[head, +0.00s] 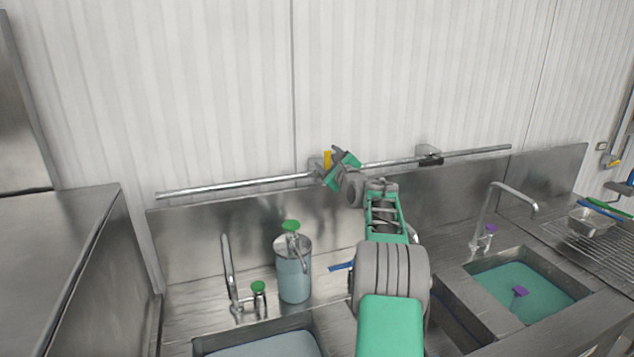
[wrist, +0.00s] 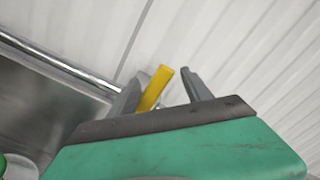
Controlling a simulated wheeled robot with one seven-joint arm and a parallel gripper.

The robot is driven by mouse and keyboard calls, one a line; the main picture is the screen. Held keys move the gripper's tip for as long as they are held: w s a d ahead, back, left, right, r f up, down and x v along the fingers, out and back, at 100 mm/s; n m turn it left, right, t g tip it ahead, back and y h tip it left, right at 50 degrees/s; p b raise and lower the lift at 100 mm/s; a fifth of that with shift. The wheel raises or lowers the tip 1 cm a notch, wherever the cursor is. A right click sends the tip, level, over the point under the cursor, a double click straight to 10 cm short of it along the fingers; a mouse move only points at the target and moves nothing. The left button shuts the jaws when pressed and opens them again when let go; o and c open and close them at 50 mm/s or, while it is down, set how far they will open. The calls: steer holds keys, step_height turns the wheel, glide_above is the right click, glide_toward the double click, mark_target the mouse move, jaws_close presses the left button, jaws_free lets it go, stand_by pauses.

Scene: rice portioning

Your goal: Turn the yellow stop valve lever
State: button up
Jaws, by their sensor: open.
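The yellow stop valve lever (head: 327,160) sits on the metal pipe (head: 235,184) that runs along the white wall above the sinks. In the head view it stands roughly upright, just left of my gripper (head: 336,163). In the wrist view the yellow lever (wrist: 155,88) leans up and to the right between the two grey fingers of my gripper (wrist: 168,90), closer to the left finger. The fingers are open, with a gap between the lever and the right finger. The valve body and the lever's base are mostly hidden behind my gripper.
Below the pipe is a steel backsplash with a left faucet (head: 229,275), a pump dispenser (head: 293,270) with a green top, and a right faucet (head: 490,210). The wall above is clear.

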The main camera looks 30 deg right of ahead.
steer(key=shift+f, duration=0.9)
steer(key=shift+s+f+b, duration=0.1)
steer(key=shift+f+b, duration=0.05)
steer(key=shift+b, duration=0.15)
steer(key=o, duration=0.4)
steer(key=shift+s+a+b, duration=0.1)
steer(key=shift+s+b, duration=0.25)
steer(key=shift+b, duration=0.1)
steer(key=b+v, duration=0.2)
steer(key=v, duration=0.1)
steer(key=r+b+v, duration=0.1)
steer(key=b+v, duration=0.1)
steer(key=v, duration=0.2)
steer(key=shift+r, duration=0.25)
